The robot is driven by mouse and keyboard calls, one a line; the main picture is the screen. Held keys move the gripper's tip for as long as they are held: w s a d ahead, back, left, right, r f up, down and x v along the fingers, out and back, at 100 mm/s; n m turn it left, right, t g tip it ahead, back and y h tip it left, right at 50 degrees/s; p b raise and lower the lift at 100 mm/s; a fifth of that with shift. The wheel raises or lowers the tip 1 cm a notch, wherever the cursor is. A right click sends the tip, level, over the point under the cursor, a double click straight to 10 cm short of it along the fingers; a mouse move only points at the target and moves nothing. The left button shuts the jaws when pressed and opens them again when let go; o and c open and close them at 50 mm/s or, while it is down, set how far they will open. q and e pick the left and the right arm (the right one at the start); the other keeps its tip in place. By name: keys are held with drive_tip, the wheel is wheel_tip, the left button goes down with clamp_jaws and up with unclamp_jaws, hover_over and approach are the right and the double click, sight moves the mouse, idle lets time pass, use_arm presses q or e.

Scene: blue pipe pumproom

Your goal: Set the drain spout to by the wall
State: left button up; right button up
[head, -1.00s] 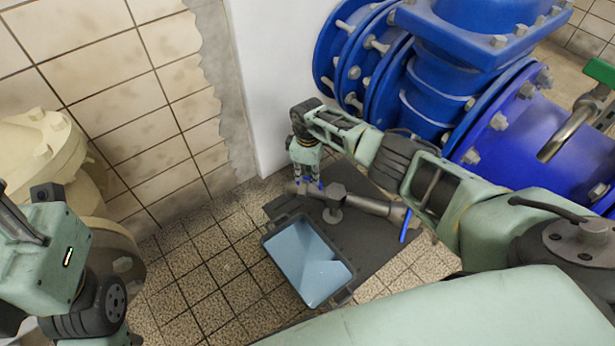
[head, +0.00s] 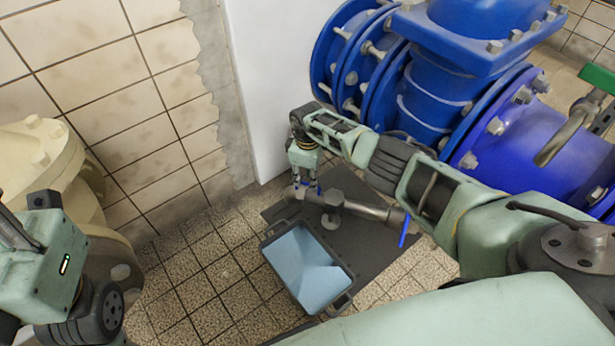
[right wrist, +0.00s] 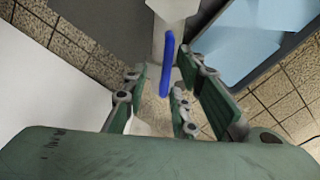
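The drain spout (head: 365,209) is a grey pipe with a short round stub, low above the dark mat beside the tray. A blue lever (head: 404,232) hangs at its right end. My right gripper (head: 304,183) is at the pipe's left end, close to the wall corner. In the right wrist view a blue bar (right wrist: 167,66) stands between the fingers (right wrist: 158,88), with gaps showing on both sides; the gripper looks open. The grey spout (right wrist: 172,10) shows beyond them. My left arm is at the left edge of the head view; its fingertips do not show.
A black-rimmed tray (head: 266,259) with a pale blue inside stands on the floor in front of the spout. A white wall (head: 265,80) rises behind the gripper. Large blue pipework (head: 430,110) stands at the right, a cream flanged pipe (head: 45,165) at the left. Tiled floor lies between.

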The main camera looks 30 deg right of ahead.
drive_tip(key=shift+a, duration=0.1)
wheel_tip(320, 180, up, 12)
idle(0.5)
drive_tip(key=shift+s, duration=0.1)
idle(0.4)
